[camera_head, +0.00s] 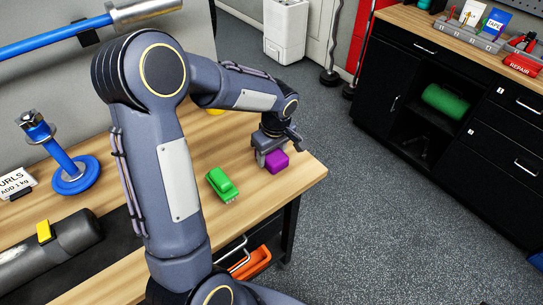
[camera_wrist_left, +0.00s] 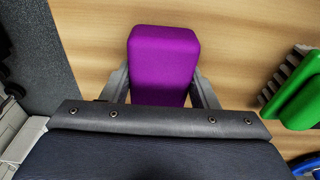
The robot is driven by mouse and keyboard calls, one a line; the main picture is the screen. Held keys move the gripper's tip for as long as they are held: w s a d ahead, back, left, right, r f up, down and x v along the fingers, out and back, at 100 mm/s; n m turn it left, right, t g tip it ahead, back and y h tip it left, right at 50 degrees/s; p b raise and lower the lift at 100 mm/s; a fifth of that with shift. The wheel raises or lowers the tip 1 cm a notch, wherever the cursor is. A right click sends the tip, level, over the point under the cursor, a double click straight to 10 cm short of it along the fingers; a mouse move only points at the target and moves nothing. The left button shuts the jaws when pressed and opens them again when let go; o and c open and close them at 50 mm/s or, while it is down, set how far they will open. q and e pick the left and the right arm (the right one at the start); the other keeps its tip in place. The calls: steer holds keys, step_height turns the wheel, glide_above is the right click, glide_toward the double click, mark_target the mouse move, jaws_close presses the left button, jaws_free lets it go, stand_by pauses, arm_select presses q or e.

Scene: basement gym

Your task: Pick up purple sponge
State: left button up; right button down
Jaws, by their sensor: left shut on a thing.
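The purple sponge (camera_head: 277,162) is a small block near the right end of the wooden table in the head view. My left gripper (camera_head: 270,152) reaches down over it from above. In the left wrist view the sponge (camera_wrist_left: 163,60) sits between the two fingers of my left gripper (camera_wrist_left: 162,88), which are shut on its sides. Wood shows behind it; I cannot tell whether it still touches the table. My right gripper is not in view.
A green brush (camera_head: 222,185) lies left of the sponge; it also shows in the left wrist view (camera_wrist_left: 298,95). A blue stand (camera_head: 70,175) and a dark grey roller (camera_head: 45,255) are further left. The table's edge is close on the right, with open floor (camera_head: 380,225) beyond.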

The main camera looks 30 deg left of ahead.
mark_target(271, 154)
arm_select(q)
steer(key=shift+r, duration=0.6)
steer(key=r, duration=0.2)
steer(key=shift+s+r, duration=0.2)
steer(key=shift+r, duration=0.1)
steer(key=s+d+r+b, duration=0.2)
steer(key=s+d+r, duration=0.1)
steer(key=s+r, duration=0.6)
steer(key=s, duration=0.4)
steer(key=shift+s+d, duration=0.15)
steer(key=shift+d, duration=0.1)
steer(key=shift+r, duration=0.1)
